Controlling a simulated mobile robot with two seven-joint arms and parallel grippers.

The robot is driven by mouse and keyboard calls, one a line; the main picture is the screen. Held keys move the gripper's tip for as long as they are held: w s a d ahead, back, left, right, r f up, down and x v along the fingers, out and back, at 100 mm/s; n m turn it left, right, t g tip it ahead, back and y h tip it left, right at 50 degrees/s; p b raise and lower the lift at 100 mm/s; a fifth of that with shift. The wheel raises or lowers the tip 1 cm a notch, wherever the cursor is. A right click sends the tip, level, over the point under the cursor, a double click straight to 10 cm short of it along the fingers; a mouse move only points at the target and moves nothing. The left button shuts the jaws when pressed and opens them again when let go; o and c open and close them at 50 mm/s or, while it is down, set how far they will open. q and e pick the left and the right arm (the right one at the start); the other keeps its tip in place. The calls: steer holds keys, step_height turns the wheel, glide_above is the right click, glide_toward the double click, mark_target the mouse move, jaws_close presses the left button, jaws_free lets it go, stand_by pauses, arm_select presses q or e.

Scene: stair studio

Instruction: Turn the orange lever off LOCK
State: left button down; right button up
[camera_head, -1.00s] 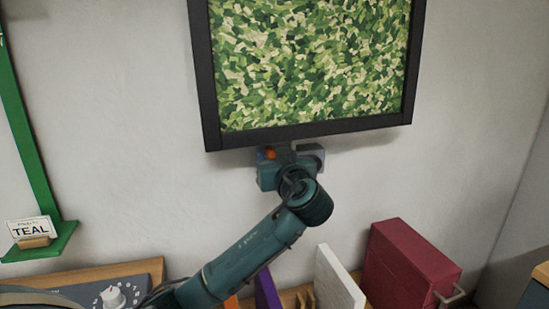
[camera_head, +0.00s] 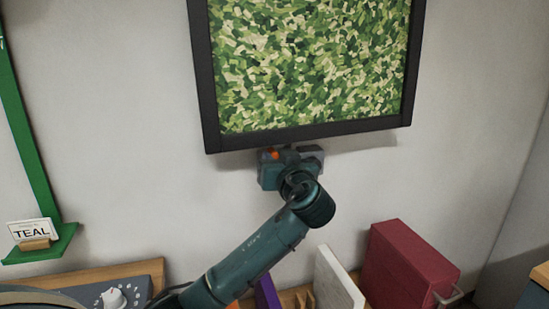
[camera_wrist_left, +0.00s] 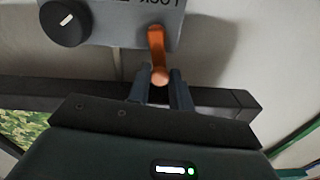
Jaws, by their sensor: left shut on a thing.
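The orange lever (camera_wrist_left: 157,55) shows in the left wrist view, on a grey plate (camera_wrist_left: 115,22) whose lettering is partly cut off and upside down. My left gripper (camera_wrist_left: 160,88) is shut on the lever's rounded end, one dark finger on each side. In the head view a small orange part of the lever (camera_head: 273,154) shows just below the picture frame. My left gripper (camera_head: 284,165) covers most of the plate there. My right gripper is not in view.
A black knob (camera_wrist_left: 66,22) sits on the same plate. A dark-framed green picture (camera_head: 305,136) hangs directly above my left gripper. Below are a white panel (camera_head: 338,280), a red box (camera_head: 405,265) and a dial panel (camera_head: 115,290). A green shelf with a TEAL card (camera_head: 32,232) is at left.

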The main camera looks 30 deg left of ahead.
arm_select(q)
steer(key=shift+w+d+r+m+p, duration=0.1)
steer(key=shift+w+d+m+p, duration=0.1)
steer(key=shift+m+p, duration=0.45)
steer(key=m, duration=0.1)
steer(key=m+p, duration=0.1)
steer(key=w+m, duration=0.1)
steer(key=m, duration=0.1)
steer(key=shift+d+p, duration=0.4)
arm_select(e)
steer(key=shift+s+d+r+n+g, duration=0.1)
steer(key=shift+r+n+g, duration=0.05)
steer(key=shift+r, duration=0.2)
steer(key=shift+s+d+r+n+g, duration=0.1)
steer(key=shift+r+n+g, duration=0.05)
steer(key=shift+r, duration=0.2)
arm_select(q)
steer(key=shift+f, duration=0.2)
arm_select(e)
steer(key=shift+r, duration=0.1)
arm_select(q)
steer(key=c, duration=1.3)
jaws_free()
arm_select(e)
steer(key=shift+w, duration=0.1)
arm_select(q)
steer(key=shift+o, duration=0.2)
steer(key=shift+d, duration=0.1)
